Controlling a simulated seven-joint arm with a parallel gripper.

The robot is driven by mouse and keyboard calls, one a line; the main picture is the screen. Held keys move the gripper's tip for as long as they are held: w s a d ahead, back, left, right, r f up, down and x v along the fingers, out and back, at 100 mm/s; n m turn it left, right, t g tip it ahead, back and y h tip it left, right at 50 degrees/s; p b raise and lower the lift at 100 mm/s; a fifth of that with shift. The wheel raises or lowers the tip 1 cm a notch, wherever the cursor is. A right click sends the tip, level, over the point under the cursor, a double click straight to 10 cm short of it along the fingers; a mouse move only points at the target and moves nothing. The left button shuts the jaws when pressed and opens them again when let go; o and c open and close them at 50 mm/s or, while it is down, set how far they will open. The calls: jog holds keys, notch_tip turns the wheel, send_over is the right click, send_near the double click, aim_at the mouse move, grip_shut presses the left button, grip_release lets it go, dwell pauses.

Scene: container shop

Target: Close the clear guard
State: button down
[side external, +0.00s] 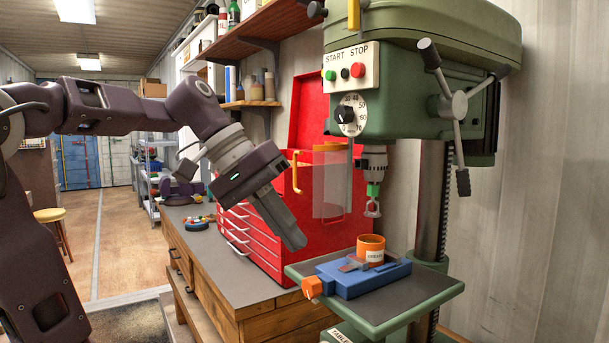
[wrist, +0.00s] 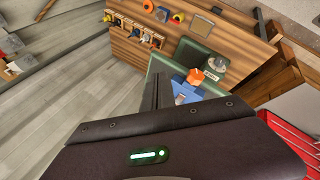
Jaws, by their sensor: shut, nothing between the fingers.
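The clear guard (side external: 331,192) is a see-through panel with a yellow handle (side external: 296,172) on its left edge. It hangs under the green drill press head (side external: 410,80), to the left of the chuck (side external: 374,165). It stands swung out to the side, and the front of the chuck and its green bit is uncovered. My gripper (side external: 299,243) is shut and empty, pointing down and right. It is below the handle and left of the drill table, apart from the guard as far as I can tell. In the wrist view its fingers (wrist: 158,90) show; I cannot make out the guard there.
A blue vise (side external: 360,278) and an orange cup (side external: 371,248) sit on the green-edged drill table (side external: 428,298). A red toolbox (side external: 268,232) with its lid up stands on the workbench (side external: 205,255) behind my gripper. A shelf (side external: 250,35) hangs above.

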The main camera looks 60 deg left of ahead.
aim_at(289, 152)
jog(key=w+a+r+n+t+h, duration=0.1)
jog(key=w+a+r+t, duration=0.1)
jog(key=a, duration=0.6)
jog(key=w+a+r+n+t+h, duration=0.1)
jog(key=w+a+r, duration=0.3)
jog(key=a, duration=0.4)
jog(key=w+a+r+n+t, duration=0.1)
jog(key=w+a+r+t, duration=0.1)
jog(key=a+r, duration=0.3)
jog(key=shift+w+a+n+t+h, duration=0.2)
jog(key=shift+w+a, duration=0.25)
jog(key=shift+a, duration=0.4)
jog(key=shift+w+a+n+t+h, duration=0.15)
jog(key=shift+w+a, duration=0.25)
jog(key=shift+a, duration=0.45)
jog(key=w+a+f+t+h, duration=0.1)
jog(key=a+f+t+h, duration=0.15)
jog(key=a, duration=0.35)
jog(key=w+a+f+t+h, duration=0.1)
jog(key=a+f, duration=0.3)
jog(key=a, duration=0.3)
jog(key=w+d, duration=0.5)
jog(key=d, duration=0.3)
jog(key=shift+d+f, duration=0.2)
jog(key=shift+d, duration=0.2)
jog(key=shift+s+n, duration=0.1)
jog(key=shift+n, duration=0.15)
